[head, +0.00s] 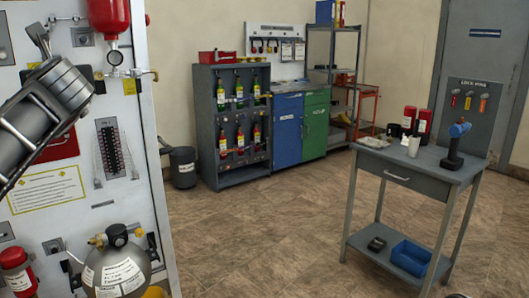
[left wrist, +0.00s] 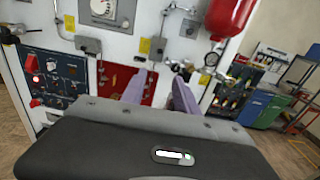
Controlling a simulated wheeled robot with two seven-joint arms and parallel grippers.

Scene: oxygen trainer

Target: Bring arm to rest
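My left arm comes in from the left in the head view, raised in front of the white trainer panel (head: 130,210). Its gripper (head: 38,40) points up near the panel's upper left. In the left wrist view the two fingers of this gripper (left wrist: 158,88) stand apart with nothing between them. Behind them are the panel face and a red plate (left wrist: 115,80). Whether the fingers touch the panel cannot be told. My right arm and gripper show in neither view.
A red cylinder (head: 108,15) hangs on the panel, and a grey round tank (head: 117,272) sits low on it. A grey table (head: 405,175) with tools stands right. A bottle rack (head: 232,125) and cabinets (head: 288,130) line the back. The middle floor is clear.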

